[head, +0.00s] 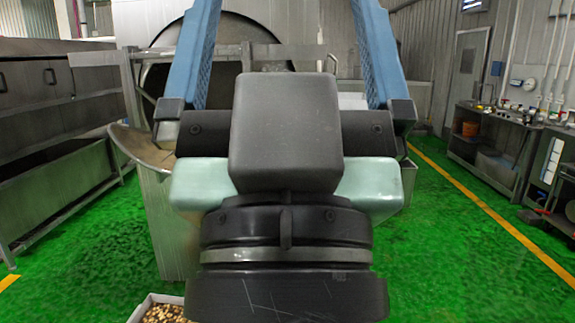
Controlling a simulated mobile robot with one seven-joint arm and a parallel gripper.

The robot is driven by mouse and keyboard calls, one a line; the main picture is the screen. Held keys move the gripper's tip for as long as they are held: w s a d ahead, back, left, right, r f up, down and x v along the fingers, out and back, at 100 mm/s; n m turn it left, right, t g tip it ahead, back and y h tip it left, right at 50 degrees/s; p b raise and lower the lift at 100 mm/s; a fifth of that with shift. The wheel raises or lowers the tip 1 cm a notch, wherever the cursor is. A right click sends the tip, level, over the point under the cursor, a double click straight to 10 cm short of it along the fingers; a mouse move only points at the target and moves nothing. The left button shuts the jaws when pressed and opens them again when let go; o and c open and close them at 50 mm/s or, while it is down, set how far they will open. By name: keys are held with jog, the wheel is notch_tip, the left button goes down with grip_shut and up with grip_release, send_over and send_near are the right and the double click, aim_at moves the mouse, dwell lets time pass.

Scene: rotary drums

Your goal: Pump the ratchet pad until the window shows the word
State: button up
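My gripper (288,8) fills the middle of the head view, seen from behind. Its two blue fingers stand wide apart, with nothing visible between them in the part shown. The fingertips run out past the top edge. A large metal drum (214,32) with a dark round opening stands behind the gripper, which hides much of it. I cannot make out the ratchet pad, the window or any word.
A curved metal chute (145,150) stands left of my gripper. A white box (148,306) of small brown pieces lies below. A long metal trough (60,185) lines the left. A workbench (495,145) stands at the right. Green floor (450,250) is open at the right.

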grip_shut()
dwell(0.3)
dwell(1.3)
